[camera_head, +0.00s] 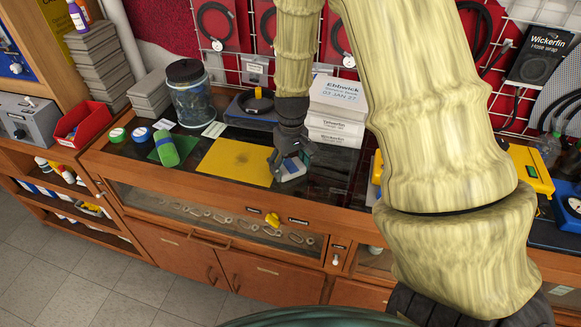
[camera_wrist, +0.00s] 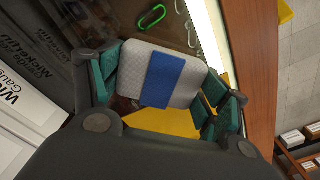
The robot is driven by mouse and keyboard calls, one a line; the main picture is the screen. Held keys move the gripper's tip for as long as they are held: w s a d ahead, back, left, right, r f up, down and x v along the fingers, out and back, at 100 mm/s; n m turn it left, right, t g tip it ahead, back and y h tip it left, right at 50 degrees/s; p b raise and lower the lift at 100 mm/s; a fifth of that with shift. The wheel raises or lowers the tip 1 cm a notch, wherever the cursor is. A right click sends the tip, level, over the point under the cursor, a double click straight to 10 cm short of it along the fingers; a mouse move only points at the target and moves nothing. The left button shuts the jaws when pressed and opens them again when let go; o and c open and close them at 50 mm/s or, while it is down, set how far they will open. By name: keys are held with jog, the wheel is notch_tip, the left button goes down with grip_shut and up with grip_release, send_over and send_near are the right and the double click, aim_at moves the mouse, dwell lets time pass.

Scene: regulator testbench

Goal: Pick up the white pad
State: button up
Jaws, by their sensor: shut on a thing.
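The white pad (camera_wrist: 132,72) has a blue band across its middle and shows in the wrist view between the green-lined fingers of my gripper (camera_wrist: 165,84). The fingers are shut on it from both sides. In the head view, my gripper (camera_head: 288,162) points down over the dark bench top, and the pad (camera_head: 293,168) shows pale at its fingertips, just right of the yellow mat (camera_head: 233,160). I cannot tell whether the pad touches the bench top or is slightly above it. Parts of its edges are hidden by the fingers.
White stacked boxes (camera_head: 335,110) stand close behind and right of my gripper. A green carabiner (camera_wrist: 152,17) lies beyond the pad. The bench's front wooden edge (camera_head: 200,192) is near.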

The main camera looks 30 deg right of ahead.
aim_at(290, 165)
jog(key=shift+r+b, duration=0.35)
jog(key=shift+r, duration=1.45)
jog(key=s+b, duration=0.1)
jog(key=s, duration=0.4)
jog(key=s+a+r+b, duration=0.1)
jog(key=s, duration=0.4)
jog(key=s+a+b, duration=0.1)
jog(key=s, duration=0.5)
jog(key=shift+a+r+b, duration=0.2)
jog(key=shift+b, duration=0.1)
jog(key=shift+w, duration=0.1)
